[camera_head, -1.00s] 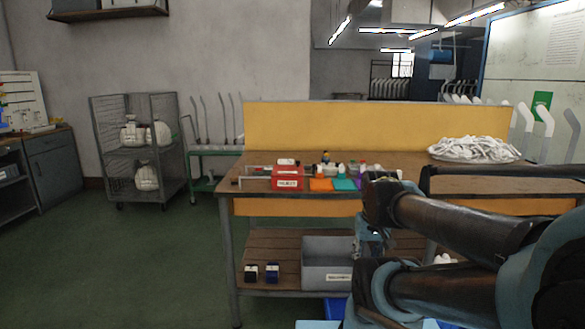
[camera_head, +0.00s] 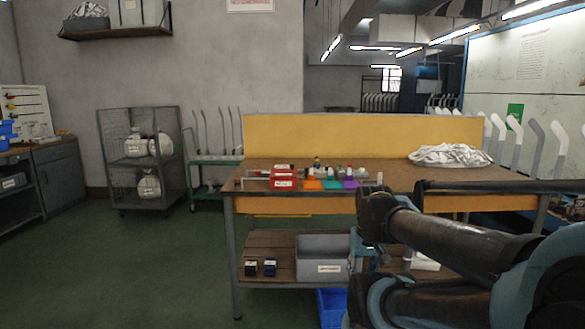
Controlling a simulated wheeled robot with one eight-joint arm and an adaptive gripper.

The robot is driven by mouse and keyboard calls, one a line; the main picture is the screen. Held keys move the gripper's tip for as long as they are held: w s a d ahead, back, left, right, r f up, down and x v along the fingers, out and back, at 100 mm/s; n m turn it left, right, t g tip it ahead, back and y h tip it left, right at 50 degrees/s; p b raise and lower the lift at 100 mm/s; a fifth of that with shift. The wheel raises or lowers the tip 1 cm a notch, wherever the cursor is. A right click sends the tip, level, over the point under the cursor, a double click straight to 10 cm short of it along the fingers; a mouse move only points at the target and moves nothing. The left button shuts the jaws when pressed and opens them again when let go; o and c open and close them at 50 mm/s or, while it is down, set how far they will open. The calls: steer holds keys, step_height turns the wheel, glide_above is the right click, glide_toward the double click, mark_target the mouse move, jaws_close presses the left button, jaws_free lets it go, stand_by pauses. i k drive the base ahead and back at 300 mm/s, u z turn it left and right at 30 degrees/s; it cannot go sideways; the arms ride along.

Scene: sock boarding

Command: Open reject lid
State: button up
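A small red box (camera_head: 284,183) with a white label stands near the front left of the workbench top (camera_head: 390,172). It is the likely reject box; its label read "REJECT" a second ago but is too small to read now. Its top appears closed, though it is too small to be sure. My dark arm fills the right side of the view, in front of the bench's right part. My gripper cannot be made out in this view, and no part of me touches the red box.
Orange, teal and purple items (camera_head: 332,184) sit right of the red box. A white cloth pile (camera_head: 450,156) lies at the back right. A grey bin (camera_head: 322,258) is on the lower shelf, with a blue bin (camera_head: 331,307) below. Green floor (camera_head: 150,265) is clear at left.

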mark_target(275, 173)
steer(key=z, duration=0.2)
steer(key=i, duration=1.3)
steer(key=u, duration=0.25)
